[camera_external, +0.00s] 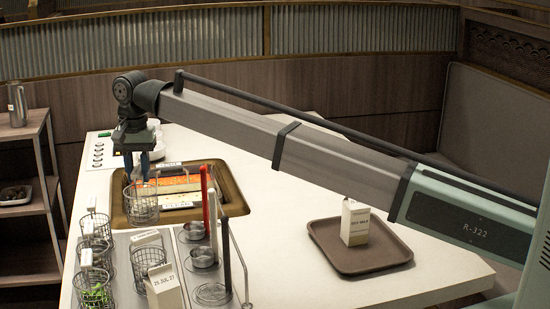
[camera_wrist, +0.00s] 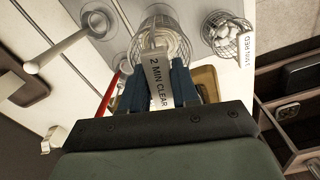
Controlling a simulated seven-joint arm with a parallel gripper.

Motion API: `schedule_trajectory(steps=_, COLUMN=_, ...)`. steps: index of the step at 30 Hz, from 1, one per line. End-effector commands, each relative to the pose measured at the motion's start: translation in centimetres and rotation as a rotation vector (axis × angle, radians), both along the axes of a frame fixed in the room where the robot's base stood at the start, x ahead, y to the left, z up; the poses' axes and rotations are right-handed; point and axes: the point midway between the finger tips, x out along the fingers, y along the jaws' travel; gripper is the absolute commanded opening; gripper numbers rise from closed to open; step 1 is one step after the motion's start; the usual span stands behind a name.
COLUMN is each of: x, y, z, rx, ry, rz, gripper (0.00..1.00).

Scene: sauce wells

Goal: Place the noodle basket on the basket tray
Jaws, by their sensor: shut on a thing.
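My gripper (camera_external: 141,172) is shut on the upright, labelled handle of a wire noodle basket (camera_external: 143,207). In the wrist view my gripper (camera_wrist: 160,90) has its blue fingers either side of a white label reading "2 MIN CLEAR", with the round basket (camera_wrist: 146,27) beyond it and pale contents inside. In the external view the basket hangs upright by the left part of a brown-rimmed basin (camera_external: 239,207); I cannot tell if it touches anything below. A brown tray (camera_external: 377,262) lies on the counter at right. I cannot tell which surface is the basket tray.
Several wire baskets (camera_external: 95,258) with label tags stand at front left, some with green contents. A carton (camera_external: 165,287) stands beside them. Small metal cups (camera_external: 203,257) and tall red, white and black handles rise near the basin. A milk carton (camera_external: 355,222) stands on the brown tray.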

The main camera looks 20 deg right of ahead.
Motion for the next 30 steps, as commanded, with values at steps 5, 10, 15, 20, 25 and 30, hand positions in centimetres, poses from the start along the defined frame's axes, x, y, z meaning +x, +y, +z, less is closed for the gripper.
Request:
schedule_trajectory(steps=5, x=0.0, y=0.0, z=0.0, rx=-0.002, ry=0.001, rz=0.140, gripper=0.00)
schedule_trajectory(steps=10, x=0.0, y=-0.1, z=-0.1, rx=-0.002, ry=0.002, rz=0.216, gripper=0.00)
schedule_trajectory(steps=15, x=-0.1, y=-0.1, z=-1.4, rx=-0.003, ry=0.002, rz=0.231, gripper=0.00)
schedule_trajectory(steps=20, x=-0.1, y=-0.1, z=-4.0, rx=-0.004, ry=0.003, rz=0.230, gripper=0.00)
schedule_trajectory(steps=25, x=-0.1, y=-0.1, z=-6.1, rx=-0.003, ry=0.002, rz=0.229, gripper=0.00)
schedule_trajectory(steps=30, x=0.0, y=-0.1, z=-7.3, rx=-0.002, ry=0.002, rz=0.228, gripper=0.00)
